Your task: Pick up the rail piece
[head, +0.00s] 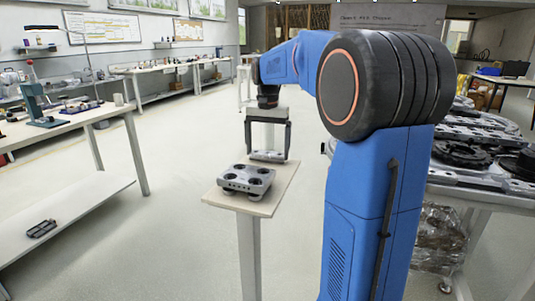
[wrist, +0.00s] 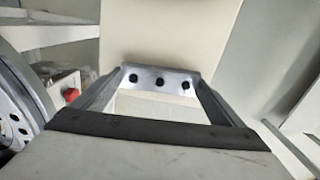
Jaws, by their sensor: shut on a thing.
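The rail piece is a short light-grey metal bar (head: 268,156), held between the fingertips of my gripper (head: 267,150). In the wrist view the rail piece (wrist: 160,87) spans the far ends of the two fingers and shows three dark holes in a row. My gripper is shut on it, with one finger at each end. In the head view it is low, just behind a grey block with dark round recesses (head: 247,180) that sits on a small pedestal table (head: 222,201). I cannot tell whether the rail piece touches the table top.
A table with grey track parts (head: 470,140) stands at the right, partly behind my arm. A workbench (head: 75,115) with tools is at the left, with a dark part (head: 41,229) on its lower shelf. The floor (head: 180,170) between is clear.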

